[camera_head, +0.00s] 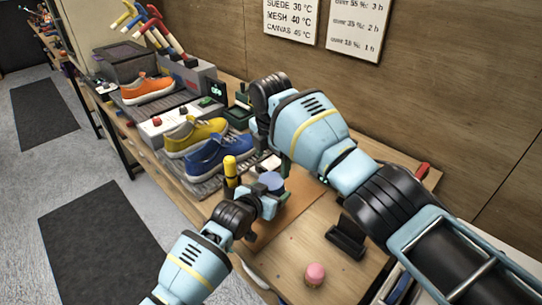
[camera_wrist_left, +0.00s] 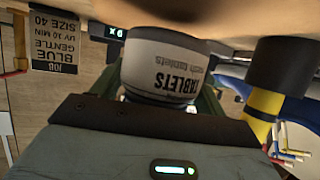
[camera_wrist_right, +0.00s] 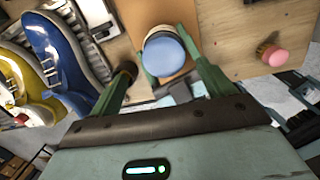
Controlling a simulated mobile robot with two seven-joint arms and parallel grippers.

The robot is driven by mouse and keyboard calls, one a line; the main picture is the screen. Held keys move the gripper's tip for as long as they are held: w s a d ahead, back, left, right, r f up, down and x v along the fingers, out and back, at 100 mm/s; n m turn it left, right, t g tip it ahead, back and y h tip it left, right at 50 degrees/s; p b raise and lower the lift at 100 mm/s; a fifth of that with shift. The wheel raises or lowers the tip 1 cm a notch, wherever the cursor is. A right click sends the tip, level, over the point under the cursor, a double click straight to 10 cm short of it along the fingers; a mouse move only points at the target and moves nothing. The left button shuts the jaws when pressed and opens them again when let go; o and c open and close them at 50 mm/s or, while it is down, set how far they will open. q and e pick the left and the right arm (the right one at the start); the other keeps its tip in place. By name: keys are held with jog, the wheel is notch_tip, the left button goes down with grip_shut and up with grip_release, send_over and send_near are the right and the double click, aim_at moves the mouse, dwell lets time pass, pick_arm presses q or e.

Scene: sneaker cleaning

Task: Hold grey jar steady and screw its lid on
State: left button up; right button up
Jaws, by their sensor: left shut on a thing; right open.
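The grey jar (camera_wrist_left: 165,62), with a "TABLETS" label, is held between the fingers of my left gripper (camera_head: 268,203) in the left wrist view. A round blue lid (camera_wrist_right: 165,54) sits on top of the jar in the right wrist view and also shows in the head view (camera_head: 271,180). I cannot tell how tightly it is seated. My right gripper (camera_wrist_right: 162,80) is open above the jar, its green fingers on either side of the lid and apart from it. In the head view, the right arm partly hides this area.
A yellow-and-black cylinder (camera_head: 230,172) stands close beside the jar. Blue (camera_head: 220,155) and yellow (camera_head: 195,137) sneakers are on a rack to the left. A pink-topped object (camera_head: 315,273) and a black stand (camera_head: 347,238) are at the front right. Bare wood lies between.

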aim_at(271, 181)
jog(key=n, duration=0.3)
jog(key=r+n, duration=0.1)
jog(key=n, duration=0.1)
jog(key=shift+s+a+r+n+g, duration=0.1)
jog(key=shift+s+n+g, duration=0.2)
jog(key=shift+g, duration=0.1)
jog(key=shift+w+f, duration=0.15)
jog(key=shift+f, duration=3.85)
jog(key=c, duration=1)
jog(key=shift+m, duration=1.7)
jog(key=shift+c, duration=0.2)
